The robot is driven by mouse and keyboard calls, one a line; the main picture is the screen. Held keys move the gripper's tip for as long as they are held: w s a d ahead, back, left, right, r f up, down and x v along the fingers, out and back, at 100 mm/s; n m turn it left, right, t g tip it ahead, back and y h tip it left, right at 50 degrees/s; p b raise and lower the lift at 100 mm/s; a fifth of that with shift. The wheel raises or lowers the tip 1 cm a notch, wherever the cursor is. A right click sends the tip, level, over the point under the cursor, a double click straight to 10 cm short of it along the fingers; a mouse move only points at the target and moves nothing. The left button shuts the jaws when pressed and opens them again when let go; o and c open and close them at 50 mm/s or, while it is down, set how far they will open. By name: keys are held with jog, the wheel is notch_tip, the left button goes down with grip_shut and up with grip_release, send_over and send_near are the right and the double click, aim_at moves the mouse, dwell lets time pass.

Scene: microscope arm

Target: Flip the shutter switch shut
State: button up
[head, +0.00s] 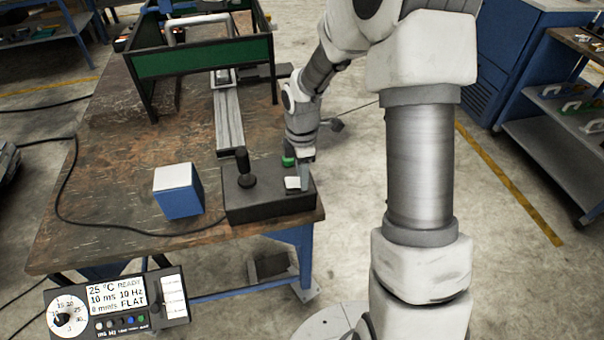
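A black control box (255,206) sits at the near right corner of the wooden table. A black joystick (244,165) stands upright on its left part. A small white piece (292,183) shows on its right part; I cannot tell whether it is the shutter switch or which way a switch there is set. A green spot (288,161) shows just left of the gripper.
A blue box with a white top (178,190) stands left of the control box. A grey rail (228,118) leads back to a green-sided frame (200,58). A panel with a dial and display (115,300) is at the bottom left. The table's left part (110,190) is mostly clear, crossed by a cable.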

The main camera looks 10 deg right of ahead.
grip_shut()
